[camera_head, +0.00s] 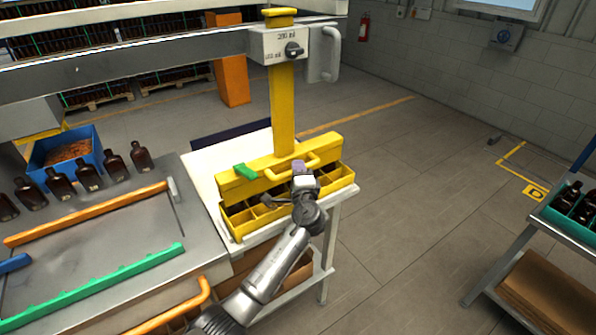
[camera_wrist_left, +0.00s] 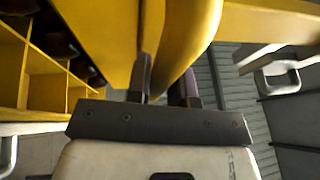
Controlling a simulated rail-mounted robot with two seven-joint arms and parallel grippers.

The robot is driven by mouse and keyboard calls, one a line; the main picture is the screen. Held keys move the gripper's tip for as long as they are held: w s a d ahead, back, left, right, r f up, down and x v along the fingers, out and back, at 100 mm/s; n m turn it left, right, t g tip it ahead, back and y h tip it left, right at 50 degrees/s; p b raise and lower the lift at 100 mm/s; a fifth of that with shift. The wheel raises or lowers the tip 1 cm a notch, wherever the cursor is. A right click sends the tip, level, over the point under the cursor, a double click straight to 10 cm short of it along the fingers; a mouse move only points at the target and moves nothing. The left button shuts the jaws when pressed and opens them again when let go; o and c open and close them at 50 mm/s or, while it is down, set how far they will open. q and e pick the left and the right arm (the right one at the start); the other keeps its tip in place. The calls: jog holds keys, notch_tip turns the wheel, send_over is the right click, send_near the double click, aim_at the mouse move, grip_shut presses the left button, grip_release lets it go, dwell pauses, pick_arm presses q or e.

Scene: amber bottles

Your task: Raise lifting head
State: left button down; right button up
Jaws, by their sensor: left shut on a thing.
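The yellow lifting head (camera_head: 240,184) hangs on a yellow vertical post (camera_head: 283,115). Its beam sits low, right over a yellow divided crate (camera_head: 342,182). A yellow loop handle (camera_head: 270,175) sticks out from the front of the beam. My left gripper (camera_head: 299,168) is at the right part of this handle, its arm reaching up from the bottom. In the left wrist view its two dark fingers (camera_wrist_left: 166,82) are shut around the yellow handle (camera_wrist_left: 190,35). Dark bottles show in the crate's compartments at left there. My right gripper is not in view.
A white box with a black knob (camera_head: 292,49) sits high on the post. Brown bottles (camera_head: 88,177) stand in a row on the metal table at left, near a blue bin (camera_head: 65,150). A cart with a green crate (camera_head: 574,216) stands at right. Open floor lies between.

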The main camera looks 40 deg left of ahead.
pick_arm(q)
notch_tip(320, 180, up, 20)
jog(key=p, duration=1.1)
jog(key=shift+r+p, duration=0.2)
jog(key=shift+p, duration=0.1)
jog(key=shift+r, duration=0.1)
jog(key=c, duration=1.1)
grip_release()
jog(key=shift+o, duration=0.4)
jog(key=shift+f, duration=0.2)
jog(key=b+v, duration=0.2)
jog(key=v, duration=1.1)
jog(key=shift+s+d+b, duration=0.2)
jog(key=shift+d+b, duration=0.15)
